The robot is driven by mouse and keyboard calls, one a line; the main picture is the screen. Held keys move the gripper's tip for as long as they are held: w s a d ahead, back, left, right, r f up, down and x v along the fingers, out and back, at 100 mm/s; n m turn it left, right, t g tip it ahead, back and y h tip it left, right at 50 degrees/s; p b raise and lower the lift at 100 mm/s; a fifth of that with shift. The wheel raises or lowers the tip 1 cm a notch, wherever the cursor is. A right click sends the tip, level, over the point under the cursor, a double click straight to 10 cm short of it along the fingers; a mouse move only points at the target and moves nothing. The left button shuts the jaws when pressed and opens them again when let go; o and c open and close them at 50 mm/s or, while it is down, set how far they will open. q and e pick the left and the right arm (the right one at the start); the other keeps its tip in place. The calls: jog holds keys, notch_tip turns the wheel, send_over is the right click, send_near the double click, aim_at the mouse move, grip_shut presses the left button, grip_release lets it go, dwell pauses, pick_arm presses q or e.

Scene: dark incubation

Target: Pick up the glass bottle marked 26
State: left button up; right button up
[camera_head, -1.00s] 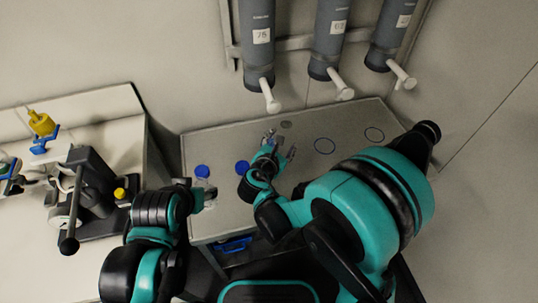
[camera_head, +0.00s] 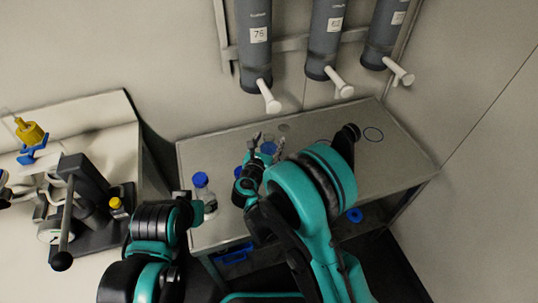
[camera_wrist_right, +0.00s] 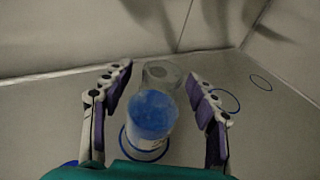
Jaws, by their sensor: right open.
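Glass bottles with blue caps stand on the grey bench (camera_head: 330,150). One bottle (camera_wrist_right: 150,120) stands upright between the spread fingers of my right gripper (camera_wrist_right: 157,77), with clear space on both sides. A third bottle (camera_head: 202,188) stands at the left, beside my left gripper (camera_head: 198,212), whose fingers are unclear. I cannot read the number 26 on any bottle.
Grey dispensers (camera_head: 254,45) with white spouts (camera_head: 269,97) hang on the wall above the bench. Blue rings (camera_head: 373,134) mark empty spots at the right. A black lever device (camera_head: 85,195) stands on the left counter.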

grip_shut()
jog(key=shift+r, duration=0.2)
